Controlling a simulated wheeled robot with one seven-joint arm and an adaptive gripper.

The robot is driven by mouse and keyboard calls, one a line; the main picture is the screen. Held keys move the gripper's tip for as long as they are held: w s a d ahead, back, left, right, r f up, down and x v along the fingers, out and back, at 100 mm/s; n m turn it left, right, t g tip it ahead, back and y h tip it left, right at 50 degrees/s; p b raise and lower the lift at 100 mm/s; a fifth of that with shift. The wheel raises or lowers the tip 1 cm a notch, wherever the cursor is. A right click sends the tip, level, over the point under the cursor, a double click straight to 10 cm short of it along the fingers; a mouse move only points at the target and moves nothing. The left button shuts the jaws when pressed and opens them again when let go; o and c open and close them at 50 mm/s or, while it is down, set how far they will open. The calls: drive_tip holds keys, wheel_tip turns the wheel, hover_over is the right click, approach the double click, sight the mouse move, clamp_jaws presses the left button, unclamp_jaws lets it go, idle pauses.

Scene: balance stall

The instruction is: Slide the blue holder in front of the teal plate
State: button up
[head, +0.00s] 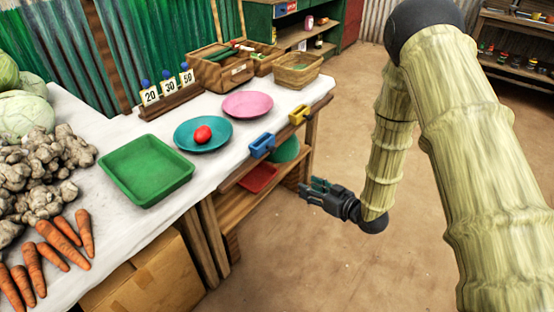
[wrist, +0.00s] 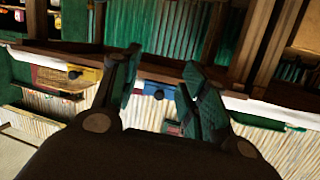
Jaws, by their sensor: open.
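The blue holder (head: 262,145) sits on the table's front edge, right of the stretch directly in front of the teal plate and towards the pink plate's side. The teal plate (head: 203,146) lies on the table with a red round item (head: 203,134) on it. My gripper (head: 318,188) is open and empty, off the table's front side, apart from the holder and lower than the tabletop. In the wrist view, the blue holder (wrist: 159,90) shows beyond and between the open fingers (wrist: 160,72). The teal plate is not discernible there.
A yellow holder (head: 299,114) sits farther right on the same edge. A pink plate (head: 248,104) lies behind. A green tray (head: 146,170) is left of the teal plate. Shelves below hold a red bin (head: 258,178) and a green bowl (head: 286,150). The edge left of the blue holder is clear.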

sight(275, 149)
drive_tip(key=w+a+r+n+y+b, duration=0.1)
drive_tip(key=w+a+r+n+y, duration=0.25)
drive_tip(key=r, duration=0.45)
drive_tip(key=shift+g+y, duration=0.3)
drive_tip(key=shift+y, duration=0.05)
drive_tip(key=x, duration=1)
drive_tip(key=shift+w+d+f+b, duration=0.1)
drive_tip(key=shift+w+b, duration=0.1)
drive_tip(key=shift+b, duration=0.15)
clamp_jaws()
